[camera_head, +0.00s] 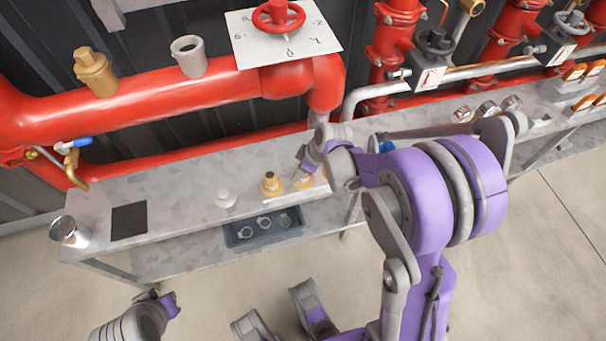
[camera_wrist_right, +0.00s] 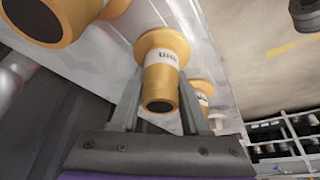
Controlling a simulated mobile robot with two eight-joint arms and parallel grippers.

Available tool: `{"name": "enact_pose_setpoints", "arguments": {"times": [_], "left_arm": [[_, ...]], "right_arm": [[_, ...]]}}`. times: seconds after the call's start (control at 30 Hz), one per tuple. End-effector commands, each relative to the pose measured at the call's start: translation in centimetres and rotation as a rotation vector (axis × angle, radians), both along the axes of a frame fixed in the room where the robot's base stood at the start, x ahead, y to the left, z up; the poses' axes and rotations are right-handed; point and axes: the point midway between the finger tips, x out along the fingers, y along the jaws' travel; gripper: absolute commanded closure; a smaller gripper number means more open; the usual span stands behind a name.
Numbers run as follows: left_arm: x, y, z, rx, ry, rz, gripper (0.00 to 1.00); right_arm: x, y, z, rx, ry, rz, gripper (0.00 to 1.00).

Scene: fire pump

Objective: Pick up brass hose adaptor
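A brass hose adaptor (camera_head: 270,186) stands on the grey bench in the head view. More brass shows just right of it, partly hidden by my right gripper (camera_head: 301,176). In the right wrist view a brass adaptor (camera_wrist_right: 162,68) with a white label and wide flange sits between the fingers of my right gripper (camera_wrist_right: 160,95). One finger is on each side of its body; whether they touch it is unclear. Another labelled brass adaptor (camera_wrist_right: 202,90) is partly behind the right finger. My left gripper (camera_head: 150,297) is at lower left, away from the bench; its fingers are not clear.
The bench (camera_head: 180,190) carries a white round part (camera_head: 225,198), a black square (camera_head: 129,220) and a metal cup (camera_head: 69,232). A dark tray (camera_head: 285,226) with ring parts sits on the lower shelf. A red pipe (camera_head: 150,97) runs behind. Larger brass bodies (camera_wrist_right: 60,15) crowd the wrist view's upper left.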

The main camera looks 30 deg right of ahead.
Motion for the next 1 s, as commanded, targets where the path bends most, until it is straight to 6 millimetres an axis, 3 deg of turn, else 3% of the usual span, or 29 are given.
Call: {"name": "enact_pose_setpoints", "arguments": {"times": [0.03,0.17,0.6,1.0], "left_arm": [[0.0,0.0,0.0,0.000,0.000,0.000,1.00],[0.0,0.0,0.0,0.000,0.000,0.000,1.00],[0.0,0.0,0.2,0.000,0.000,0.000,1.00],[0.0,0.0,2.4,0.000,-0.008,0.000,1.00]], "right_arm": [[0.0,0.0,0.0,0.000,0.000,0.000,0.77],[0.0,0.0,0.0,0.000,0.000,0.000,1.00],[0.0,0.0,0.4,0.000,0.000,0.000,1.00],[0.0,0.0,7.7,0.000,-0.001,-0.001,1.00]]}}
